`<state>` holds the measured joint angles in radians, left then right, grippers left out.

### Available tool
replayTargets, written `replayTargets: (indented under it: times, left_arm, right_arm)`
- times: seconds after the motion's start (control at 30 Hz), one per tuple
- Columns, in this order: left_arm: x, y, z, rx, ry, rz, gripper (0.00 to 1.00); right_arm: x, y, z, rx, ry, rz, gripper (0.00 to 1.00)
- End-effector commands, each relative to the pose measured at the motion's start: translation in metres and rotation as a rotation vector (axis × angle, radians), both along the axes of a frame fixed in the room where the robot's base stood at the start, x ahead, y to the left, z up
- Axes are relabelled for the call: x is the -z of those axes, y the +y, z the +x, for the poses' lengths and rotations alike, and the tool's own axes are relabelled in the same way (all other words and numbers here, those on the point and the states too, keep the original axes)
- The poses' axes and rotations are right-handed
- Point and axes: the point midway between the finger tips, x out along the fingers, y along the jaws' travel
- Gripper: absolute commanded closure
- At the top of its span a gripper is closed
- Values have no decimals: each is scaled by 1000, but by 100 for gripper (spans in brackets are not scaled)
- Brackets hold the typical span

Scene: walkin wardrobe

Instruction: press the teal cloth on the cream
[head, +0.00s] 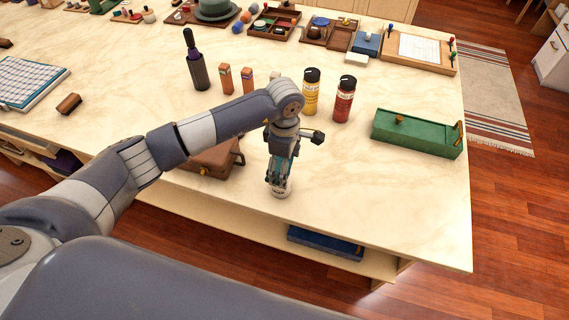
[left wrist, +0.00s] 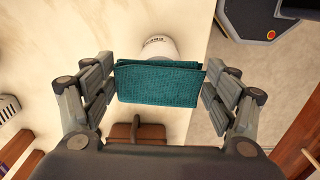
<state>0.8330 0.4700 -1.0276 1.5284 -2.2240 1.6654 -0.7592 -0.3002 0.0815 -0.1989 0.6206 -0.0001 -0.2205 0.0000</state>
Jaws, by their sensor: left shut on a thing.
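My left gripper (head: 277,180) is shut on the teal cloth (left wrist: 160,84), a folded pad held between its two fingers in the left wrist view. The cream (left wrist: 160,46) is a white round jar with dark lettering, just beyond the cloth and partly hidden by it. In the head view the cream jar (head: 282,191) stands near the table's front edge, directly under the fingertips. I cannot tell whether the cloth touches it. My right gripper is in neither view.
A brown case (head: 213,160) lies left of the gripper, near the front edge. Yellow (head: 311,92) and red (head: 344,99) bottles stand behind it. A green box (head: 415,134) sits at right. The marble table (head: 370,205) is clear at front right.

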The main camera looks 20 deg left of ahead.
Motion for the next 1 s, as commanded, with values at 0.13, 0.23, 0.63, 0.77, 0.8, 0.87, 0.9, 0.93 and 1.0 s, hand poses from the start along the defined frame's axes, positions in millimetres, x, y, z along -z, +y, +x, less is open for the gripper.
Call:
replayTargets:
  times: [0.13,0.23,0.63,0.77,0.8,0.87,0.9,0.93,1.0]
  left_arm:
    - [0,0,0,0,0,0,40]
    - [0,0,0,0,0,0,40]
    - [1,0,0,0,1,0,40]
    - [1,0,0,0,1,0,40]
    - [1,0,0,0,1,0,40]
    - [1,0,0,0,1,0,40]
    - [2,0,0,0,1,0,40]
    - [2,0,0,0,1,0,40]
    - [2,0,0,0,1,0,40]
  right_arm:
    - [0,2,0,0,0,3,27]
    - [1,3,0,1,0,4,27]
    - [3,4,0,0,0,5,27]
    - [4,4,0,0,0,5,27]
    - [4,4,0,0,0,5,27]
    - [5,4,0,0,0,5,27]
    - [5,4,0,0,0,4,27]
    - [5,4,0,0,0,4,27]
    - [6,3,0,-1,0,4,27]
